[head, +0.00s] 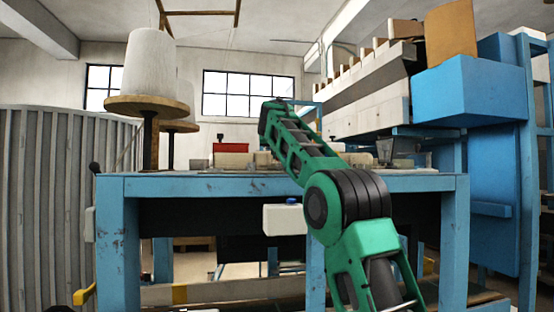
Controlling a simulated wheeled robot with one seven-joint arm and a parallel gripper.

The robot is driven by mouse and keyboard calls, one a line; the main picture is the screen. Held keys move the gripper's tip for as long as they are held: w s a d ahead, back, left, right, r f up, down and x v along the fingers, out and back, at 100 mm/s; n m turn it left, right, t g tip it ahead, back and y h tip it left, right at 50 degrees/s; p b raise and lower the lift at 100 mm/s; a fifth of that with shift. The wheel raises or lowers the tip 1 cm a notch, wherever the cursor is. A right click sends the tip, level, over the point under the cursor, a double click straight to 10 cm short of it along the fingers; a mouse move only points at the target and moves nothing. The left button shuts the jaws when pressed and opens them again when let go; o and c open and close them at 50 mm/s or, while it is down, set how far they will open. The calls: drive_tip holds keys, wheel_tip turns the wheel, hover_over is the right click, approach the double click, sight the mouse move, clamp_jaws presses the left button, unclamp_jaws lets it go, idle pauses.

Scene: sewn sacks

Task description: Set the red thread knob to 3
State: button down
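No thread knob with readable numbers can be made out in the head view. A small red block-like part (233,147) shows at the back of the blue table (215,187), above pale machine parts; I cannot tell whether it belongs to the knob. My green and black arm rises from the lower right and leans up and left over the table. Its far end is dark and small, and I cannot make out any gripper fingers there. A white box (284,219) with a small blue cap or knob (292,200) on top is at the table's front, below the top.
A large white thread cone (149,62) stands on a wooden disc (146,106) at the left. Grey corrugated panels (60,205) are at far left. A blue cabinet (470,90) and a pale slanted unit (370,95) stand at the right. The table's left front is clear.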

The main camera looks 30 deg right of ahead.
drive_tip(key=shift+a, duration=0.15)
drive_tip(key=c, duration=1.6)
unclamp_jaws()
drive_tip(key=v, duration=1)
drive_tip(key=shift+s+a, duration=0.15)
drive_tip(key=shift+s, duration=0.05)
